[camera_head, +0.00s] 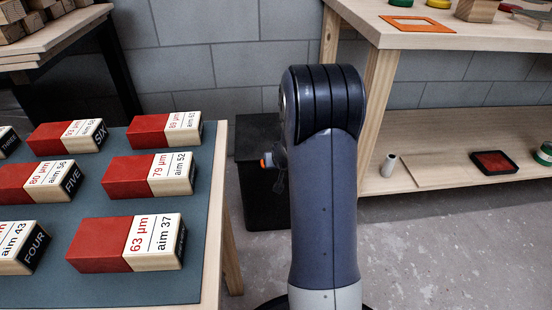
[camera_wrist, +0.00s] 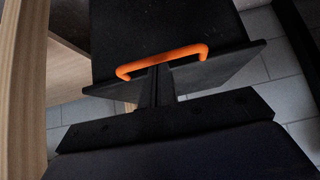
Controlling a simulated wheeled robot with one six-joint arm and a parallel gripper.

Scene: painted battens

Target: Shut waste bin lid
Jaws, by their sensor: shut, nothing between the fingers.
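The black waste bin (camera_head: 262,195) stands on the floor between the two benches, partly hidden behind my arm. Its dark lid (camera_wrist: 170,30) fills the top of the wrist view, with an orange handle (camera_wrist: 165,60) along its near edge. An orange spot also shows beside my gripper in the head view. I cannot tell clearly how far the lid is raised. My gripper (camera_wrist: 158,78) is shut and empty, its fingertips close to the middle of the handle. I cannot tell whether they touch it. In the head view my arm hides most of my gripper.
The left bench (camera_head: 208,215) carries several red and wood blocks on a grey mat. The right bench (camera_head: 460,38) has a lower shelf (camera_head: 440,165) with a dark tray (camera_head: 493,162) and a pale cylinder (camera_head: 389,166). A block wall stands behind. Concrete floor is clear at the right front.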

